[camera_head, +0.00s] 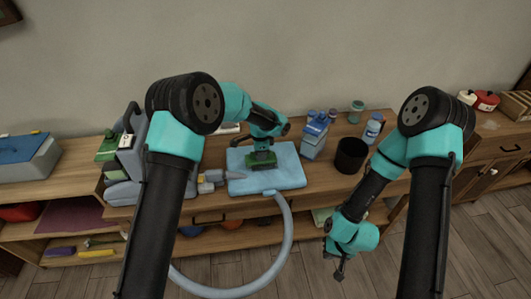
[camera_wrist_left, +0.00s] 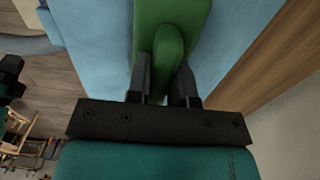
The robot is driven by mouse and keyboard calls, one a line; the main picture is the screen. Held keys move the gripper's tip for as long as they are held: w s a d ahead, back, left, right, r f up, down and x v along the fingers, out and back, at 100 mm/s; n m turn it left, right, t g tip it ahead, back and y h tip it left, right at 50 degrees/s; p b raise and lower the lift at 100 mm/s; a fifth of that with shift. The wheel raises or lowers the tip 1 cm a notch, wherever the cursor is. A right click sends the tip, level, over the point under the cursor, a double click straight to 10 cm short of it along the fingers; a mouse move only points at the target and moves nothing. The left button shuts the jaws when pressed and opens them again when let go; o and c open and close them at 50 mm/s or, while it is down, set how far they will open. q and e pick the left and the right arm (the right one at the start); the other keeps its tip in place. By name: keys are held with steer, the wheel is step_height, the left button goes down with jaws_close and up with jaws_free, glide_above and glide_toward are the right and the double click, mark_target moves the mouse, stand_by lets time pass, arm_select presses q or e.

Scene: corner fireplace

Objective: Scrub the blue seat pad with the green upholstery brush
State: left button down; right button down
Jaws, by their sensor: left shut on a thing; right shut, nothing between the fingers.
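The blue seat pad (camera_head: 285,176) lies flat on the wooden cabinet top, near the middle of the head view. The green upholstery brush (camera_head: 260,160) is on or just over the pad's left half; whether its bristles touch cannot be told. My left gripper (camera_head: 262,150) reaches down over the pad and is shut on the brush's handle. In the left wrist view the fingers (camera_wrist_left: 165,88) hold the green brush (camera_wrist_left: 172,22) above the blue pad (camera_wrist_left: 98,45). My right gripper (camera_head: 339,272) is shut and empty, hanging in front of the cabinet above the floor.
A grey hose (camera_head: 290,240) loops down from the pad's front edge. A blue-and-white carton (camera_head: 314,137), a black cup (camera_head: 351,155) and a bottle (camera_head: 373,130) stand right of the pad. A grey machine (camera_head: 128,160) stands to the left. The wall is close behind.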

mark_target(250, 158)
arm_select(q)
steer(key=shift+s+a, duration=0.15)
steer(key=shift+a, duration=0.85)
steer(key=shift+s+a, duration=0.15)
steer(key=shift+a, duration=0.8)
steer(key=shift+a+r, duration=0.15)
steer(key=shift+a, duration=0.1)
steer(key=shift+d+r, duration=0.1)
steer(key=shift+r, duration=3.85)
